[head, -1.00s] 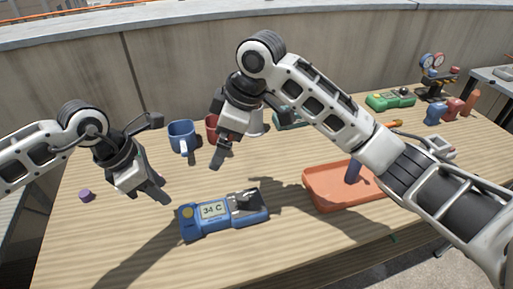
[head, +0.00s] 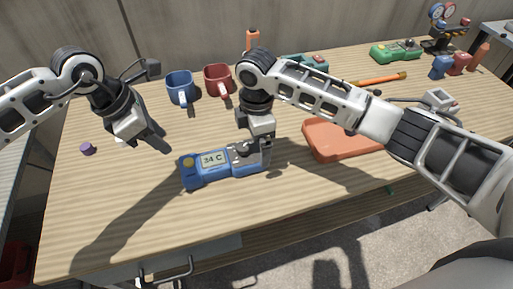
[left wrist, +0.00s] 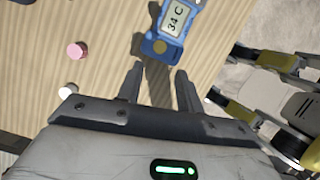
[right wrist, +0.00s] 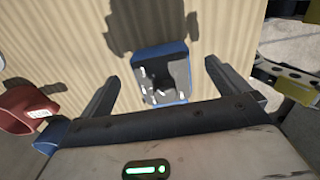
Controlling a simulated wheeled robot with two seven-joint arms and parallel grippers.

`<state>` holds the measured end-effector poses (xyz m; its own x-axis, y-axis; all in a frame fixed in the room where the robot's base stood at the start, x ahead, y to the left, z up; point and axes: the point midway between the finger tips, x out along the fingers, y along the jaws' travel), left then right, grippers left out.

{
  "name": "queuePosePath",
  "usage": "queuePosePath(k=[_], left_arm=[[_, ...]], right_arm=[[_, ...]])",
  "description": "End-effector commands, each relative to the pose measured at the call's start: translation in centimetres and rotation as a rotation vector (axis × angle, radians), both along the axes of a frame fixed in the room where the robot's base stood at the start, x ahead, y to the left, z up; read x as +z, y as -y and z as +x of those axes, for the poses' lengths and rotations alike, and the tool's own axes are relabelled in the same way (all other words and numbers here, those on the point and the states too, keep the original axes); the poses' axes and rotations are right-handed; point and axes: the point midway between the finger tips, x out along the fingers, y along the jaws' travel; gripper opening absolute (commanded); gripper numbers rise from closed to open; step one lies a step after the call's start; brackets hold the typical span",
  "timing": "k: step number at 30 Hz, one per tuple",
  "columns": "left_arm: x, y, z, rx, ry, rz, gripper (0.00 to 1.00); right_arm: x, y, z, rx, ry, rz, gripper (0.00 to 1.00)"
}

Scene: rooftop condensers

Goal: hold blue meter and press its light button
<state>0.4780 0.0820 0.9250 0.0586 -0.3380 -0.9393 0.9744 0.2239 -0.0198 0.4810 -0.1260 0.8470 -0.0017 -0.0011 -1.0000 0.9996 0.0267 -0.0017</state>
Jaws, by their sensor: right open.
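The blue meter (head: 222,164) lies on the wooden table, its screen reading 34 C. A round yellow button (head: 188,163) is at its left end, and a dark grip area at its right end. My right gripper (head: 266,158) is open at the meter's right end. In the right wrist view the meter's end (right wrist: 161,76) lies between and beyond the fingers (right wrist: 160,85). My left gripper (head: 158,143) is above the table, up and left of the button. In the left wrist view its fingers (left wrist: 160,82) are apart and empty, with the button (left wrist: 160,47) ahead of them.
An orange tray (head: 340,140) is right of the meter. Blue (head: 180,88) and red (head: 218,80) mugs stand behind. A small purple cap (head: 88,148) lies at left. A green meter (head: 395,51) is at the back right. The table front is clear.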

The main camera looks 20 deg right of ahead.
Motion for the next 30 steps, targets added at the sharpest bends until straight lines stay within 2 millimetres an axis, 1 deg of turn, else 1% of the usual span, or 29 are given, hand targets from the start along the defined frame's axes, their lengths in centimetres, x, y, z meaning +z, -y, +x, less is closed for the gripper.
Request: queuePosePath(k=[1, 3, 6, 9, 13, 20, 21, 23, 24, 26, 27, 28, 29, 30], left_arm=[[0.0, 0.0, 0.0, 0.000, 0.000, 0.000, 0.36], [0.0, 0.0, 0.0, 0.000, 0.000, 0.000, 0.36], [0.0, 0.0, 0.0, 0.000, 0.000, 0.000, 0.36], [0.0, 0.0, 0.0, 0.000, 0.000, 0.000, 0.36], [0.0, 0.0, 0.0, 0.000, 0.000, 0.000, 0.36], [0.0, 0.0, 0.0, 0.000, 0.000, 0.000, 0.36], [0.0, 0.0, 0.0, 0.000, 0.000, 0.000, 0.36], [0.0, 0.0, 0.0, 0.000, 0.000, 0.000, 0.36], [0.0, 0.0, 0.0, 0.000, 0.000, 0.000, 0.36], [0.0, 0.0, 0.0, 0.000, 0.000, 0.000, 0.36], [0.0, 0.0, 0.0, 0.000, 0.000, 0.000, 0.36], [0.0, 0.0, 0.0, 0.000, 0.000, 0.000, 0.34], [0.0, 0.0, 0.0, 0.000, 0.000, 0.000, 0.25], [0.0, 0.0, 0.0, 0.000, 0.000, 0.000, 0.14]], right_arm=[[-1.0, 0.0, 0.0, -0.001, -0.003, -0.001, 1.00], [-2.1, 0.0, -0.1, 0.000, -0.002, -0.001, 1.00], [-3.4, -0.1, 0.0, 0.000, -0.002, 0.000, 1.00], [-4.2, -0.1, 0.0, 0.000, 0.000, 0.001, 1.00], [-4.7, -0.1, 0.0, 0.000, 0.001, 0.001, 1.00], [-4.8, -0.1, 0.0, 0.000, 0.002, 0.001, 1.00], [-4.8, -0.1, 0.0, 0.000, 0.002, 0.001, 0.97], [-4.8, -0.1, 0.0, 0.000, 0.002, 0.001, 0.81], [-4.8, -0.1, 0.0, 0.000, 0.002, 0.001, 0.69], [-4.7, -0.1, 0.0, 0.000, 0.001, 0.001, 0.53], [-4.7, -0.1, 0.0, 0.000, 0.001, 0.001, 0.42], [-4.7, -0.1, 0.0, 0.000, 0.001, 0.001, 0.41], [-4.7, -0.1, 0.0, 0.000, 0.001, 0.001, 0.41], [-4.7, -0.1, 0.0, 0.000, 0.001, 0.001, 0.41]])
